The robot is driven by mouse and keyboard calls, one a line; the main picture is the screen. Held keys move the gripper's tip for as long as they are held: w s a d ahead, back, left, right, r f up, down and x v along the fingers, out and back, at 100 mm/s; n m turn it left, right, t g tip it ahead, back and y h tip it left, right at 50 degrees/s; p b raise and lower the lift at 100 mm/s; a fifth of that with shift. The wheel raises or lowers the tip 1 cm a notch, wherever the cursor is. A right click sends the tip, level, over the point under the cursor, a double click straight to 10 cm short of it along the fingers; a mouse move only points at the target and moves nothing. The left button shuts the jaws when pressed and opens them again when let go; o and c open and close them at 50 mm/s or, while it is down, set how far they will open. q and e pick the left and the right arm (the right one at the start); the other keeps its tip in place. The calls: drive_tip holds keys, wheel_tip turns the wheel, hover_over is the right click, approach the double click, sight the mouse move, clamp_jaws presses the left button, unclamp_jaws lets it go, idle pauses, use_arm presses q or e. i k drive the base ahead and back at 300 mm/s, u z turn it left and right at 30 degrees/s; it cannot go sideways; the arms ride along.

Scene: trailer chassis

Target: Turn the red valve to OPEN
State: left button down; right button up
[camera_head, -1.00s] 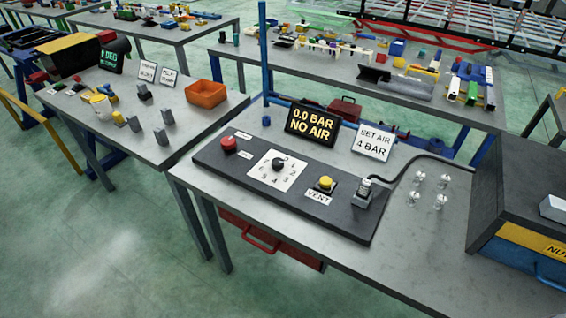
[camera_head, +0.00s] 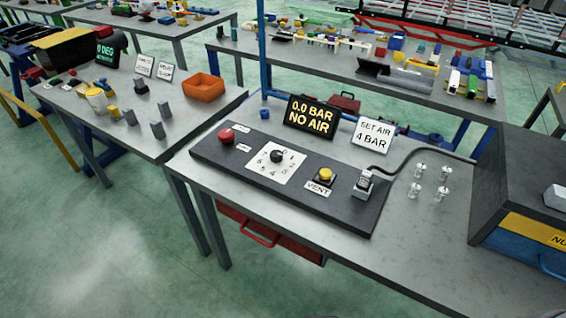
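The red valve (camera_head: 226,135) is a round red knob at the left end of a dark panel (camera_head: 330,213) on the near grey table. Small white labels (camera_head: 243,148) lie beside it; their text is too small to read. A black display (camera_head: 311,117) behind the panel reads "0.0 BAR NO AIR". A white sign (camera_head: 374,136) reads "SET AIR 4 BAR". Neither of my grippers shows in the view.
The panel also holds a black dial (camera_head: 276,156) on a numbered white plate, a yellow VENT button (camera_head: 325,175) and a metal fitting with a hose (camera_head: 364,182). Several small clear pieces (camera_head: 421,170) stand to the right. A dark box (camera_head: 520,190) fills the table's right end.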

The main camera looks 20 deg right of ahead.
sight(225, 136)
drive_tip(key=u, duration=0.9)
drive_tip(key=i, duration=0.7)
drive_tip(key=z, duration=1.95)
